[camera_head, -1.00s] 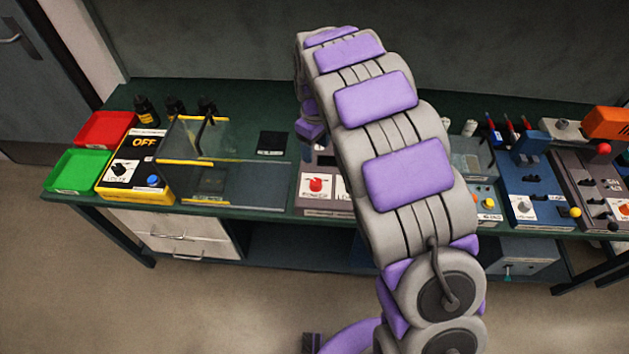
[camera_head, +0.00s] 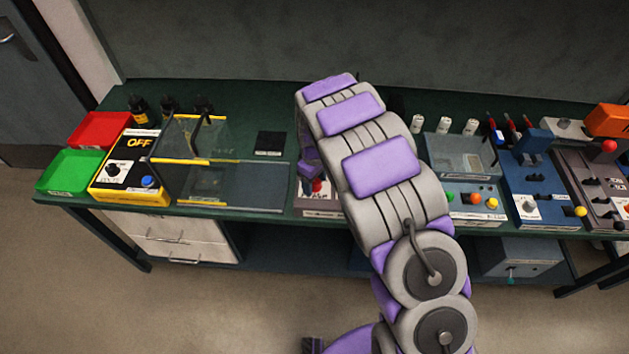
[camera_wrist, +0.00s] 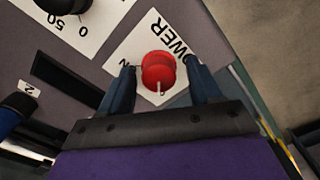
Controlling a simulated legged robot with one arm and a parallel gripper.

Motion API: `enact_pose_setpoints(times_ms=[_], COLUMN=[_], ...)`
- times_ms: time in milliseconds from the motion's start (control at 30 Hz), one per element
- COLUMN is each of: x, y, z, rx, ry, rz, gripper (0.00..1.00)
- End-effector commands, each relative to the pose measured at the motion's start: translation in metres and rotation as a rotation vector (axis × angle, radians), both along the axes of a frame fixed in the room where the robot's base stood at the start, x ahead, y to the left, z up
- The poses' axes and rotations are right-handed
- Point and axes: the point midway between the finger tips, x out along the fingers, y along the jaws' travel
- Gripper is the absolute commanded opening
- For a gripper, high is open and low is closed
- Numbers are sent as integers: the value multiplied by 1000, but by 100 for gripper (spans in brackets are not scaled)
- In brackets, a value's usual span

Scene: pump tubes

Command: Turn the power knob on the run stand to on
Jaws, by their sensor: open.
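The red power knob (camera_wrist: 158,72) sits on a white label marked POWER in the wrist view, with a white pointer mark on its near side. My gripper (camera_wrist: 160,82) is open, its two dark blue fingers on either side of the knob. I cannot tell whether they touch it. In the head view the knob (camera_head: 317,187) is partly hidden by my gripper (camera_head: 310,172). The run stand (camera_head: 318,207) is mostly covered by my arm. Its grey panel (camera_wrist: 190,22) fills much of the wrist view.
A black knob (camera_wrist: 68,5) with a 0 to 50 scale is close by on the panel. Left of the stand are a clear-walled fixture (camera_head: 200,140) and a yellow box (camera_head: 130,168) reading OFF. A grey stand with coloured buttons (camera_head: 470,200) is to the right.

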Motion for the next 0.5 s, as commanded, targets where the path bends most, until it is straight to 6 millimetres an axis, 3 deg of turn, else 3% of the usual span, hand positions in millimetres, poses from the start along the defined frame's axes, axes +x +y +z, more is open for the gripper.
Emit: enact_pose_setpoints(times_ms=[233,500], x=[0,0], y=[-1,0], z=[0,0], rx=[1,-1], ry=[-1,-1], rz=[-1,-1], gripper=[63,38])
